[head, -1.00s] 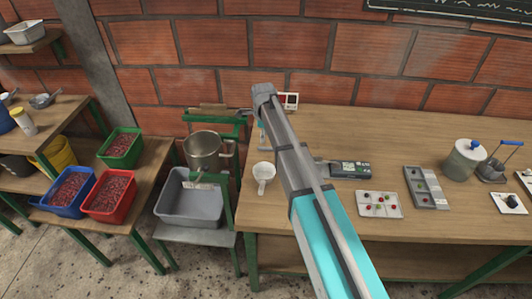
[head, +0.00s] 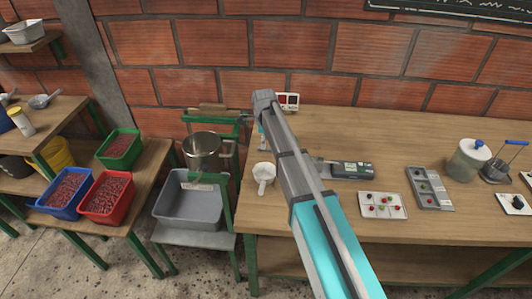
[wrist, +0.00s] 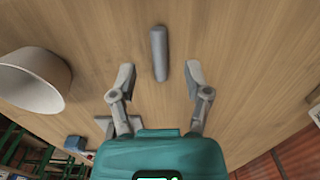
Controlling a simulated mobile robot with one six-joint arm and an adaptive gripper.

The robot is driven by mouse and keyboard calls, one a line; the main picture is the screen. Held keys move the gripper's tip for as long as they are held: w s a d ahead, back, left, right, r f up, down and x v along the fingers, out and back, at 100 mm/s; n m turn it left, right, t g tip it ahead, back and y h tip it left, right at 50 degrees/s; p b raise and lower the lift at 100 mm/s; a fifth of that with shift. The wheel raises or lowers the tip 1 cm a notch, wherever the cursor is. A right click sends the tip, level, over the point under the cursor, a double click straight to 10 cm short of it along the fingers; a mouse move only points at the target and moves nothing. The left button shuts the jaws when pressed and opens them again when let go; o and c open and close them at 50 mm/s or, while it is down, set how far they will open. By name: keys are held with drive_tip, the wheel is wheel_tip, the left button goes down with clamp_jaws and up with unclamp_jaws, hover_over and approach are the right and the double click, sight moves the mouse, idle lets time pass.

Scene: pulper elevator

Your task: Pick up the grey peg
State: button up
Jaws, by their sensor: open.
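The grey peg (wrist: 158,53) lies on the wooden table in the wrist view, a short rounded rod pointing away from my gripper. My gripper (wrist: 157,77) is open, with one finger on each side of the peg's line. The peg's near end reaches about between the fingertips, and the fingers appear apart from it. I cannot tell the height of the fingertips above the table.
A white cup (head: 264,175) stands near the table's left edge; it also shows left of my gripper in the wrist view (wrist: 34,80). A grey device (head: 352,170), a sample card (head: 381,213) and a grey tray (head: 443,203) lie to the right.

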drive_tip(key=shift+f+b, duration=1.15)
drive_tip(key=shift+f, duration=0.3)
drive_tip(key=shift+c, duration=0.3)
clamp_jaws()
